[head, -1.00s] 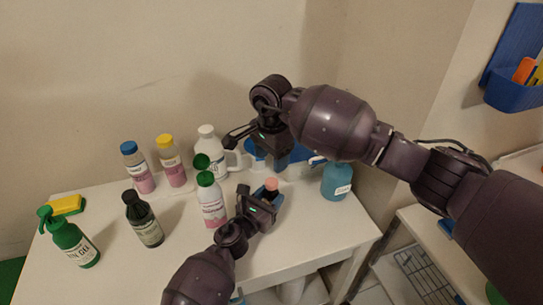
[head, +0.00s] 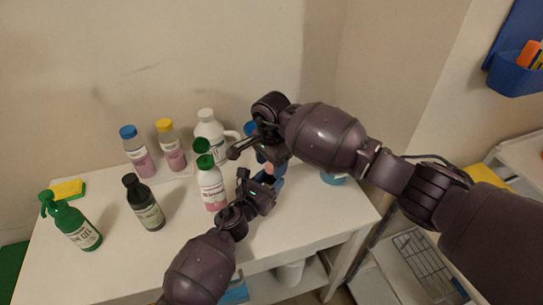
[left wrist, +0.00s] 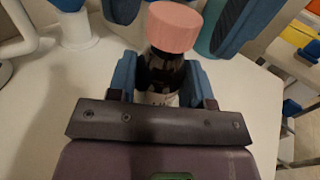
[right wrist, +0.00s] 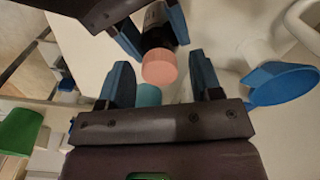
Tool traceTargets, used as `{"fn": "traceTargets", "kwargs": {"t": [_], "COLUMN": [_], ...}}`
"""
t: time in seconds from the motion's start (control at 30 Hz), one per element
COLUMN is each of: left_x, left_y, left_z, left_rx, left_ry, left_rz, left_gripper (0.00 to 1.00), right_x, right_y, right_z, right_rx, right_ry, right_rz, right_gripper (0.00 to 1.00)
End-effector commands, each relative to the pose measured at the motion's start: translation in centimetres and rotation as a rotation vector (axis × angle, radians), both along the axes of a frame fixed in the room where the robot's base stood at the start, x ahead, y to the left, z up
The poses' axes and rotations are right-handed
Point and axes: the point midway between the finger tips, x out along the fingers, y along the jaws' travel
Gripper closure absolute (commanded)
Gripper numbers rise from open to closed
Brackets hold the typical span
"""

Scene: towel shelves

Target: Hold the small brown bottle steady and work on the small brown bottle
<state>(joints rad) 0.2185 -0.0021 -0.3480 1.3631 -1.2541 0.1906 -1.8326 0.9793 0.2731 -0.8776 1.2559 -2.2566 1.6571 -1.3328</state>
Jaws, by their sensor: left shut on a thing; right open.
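The small brown bottle has a pink cap. In the left wrist view its dark body (left wrist: 160,75) stands between the blue fingers of my left gripper (left wrist: 160,82), which is shut on it. The pink cap (left wrist: 174,27) is above the fingers. My right gripper (right wrist: 160,85) is open, and its fingers are on either side of the pink cap in the right wrist view (right wrist: 159,66), apart from it. In the head view my left gripper (head: 268,180) and right gripper (head: 272,160) meet over the table, and the bottle is mostly hidden between them.
The white table (head: 110,262) holds a green spray bottle (head: 72,222), a dark bottle (head: 144,203), a green-capped bottle (head: 211,184), blue-capped (head: 136,150) and yellow-capped (head: 170,145) bottles, a white jug (head: 210,130) and a yellow sponge (head: 66,189). A teal container (head: 334,178) sits right.

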Motion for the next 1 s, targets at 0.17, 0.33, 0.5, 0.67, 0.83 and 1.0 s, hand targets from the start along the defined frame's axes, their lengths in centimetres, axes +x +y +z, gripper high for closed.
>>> {"fn": "traceTargets", "kwargs": {"t": [0.17, 0.33, 0.5, 0.67, 0.83, 1.0], "left_x": [0.0, 0.0, 0.0, 0.0, 0.0, 0.0], "left_y": [0.0, 0.0, 0.0, 0.0, 0.0, 0.0], "left_z": [0.01, 0.01, 0.01, 0.01, 0.01, 0.01], "left_rx": [0.0, 0.0, 0.0, 0.0, 0.0, 0.0], "left_ry": [0.0, 0.0, 0.0, 0.0, 0.0, 0.0], "left_rz": [0.0, 0.0, 0.0, 0.0, 0.0, 0.0], "left_gripper": [1.0, 1.0, 1.0, 1.0, 1.0, 1.0], "right_x": [-0.01, -0.01, -0.01, 0.0, 0.02, 0.03], "right_y": [0.01, -0.01, -0.01, -0.01, -0.04, -0.11], "right_z": [-0.13, -0.12, -0.12, -0.11, -0.1, -0.14], "right_rx": [0.0, 0.0, 0.0, 0.0, 0.0, -0.003], "right_ry": [0.0, 0.0, 0.0, 0.0, 0.0, 0.0], "right_rz": [0.0, 0.0, 0.0, 0.0, -0.039, -0.227], "right_gripper": [0.41, 0.47, 0.73, 0.93, 0.94, 0.94]}}
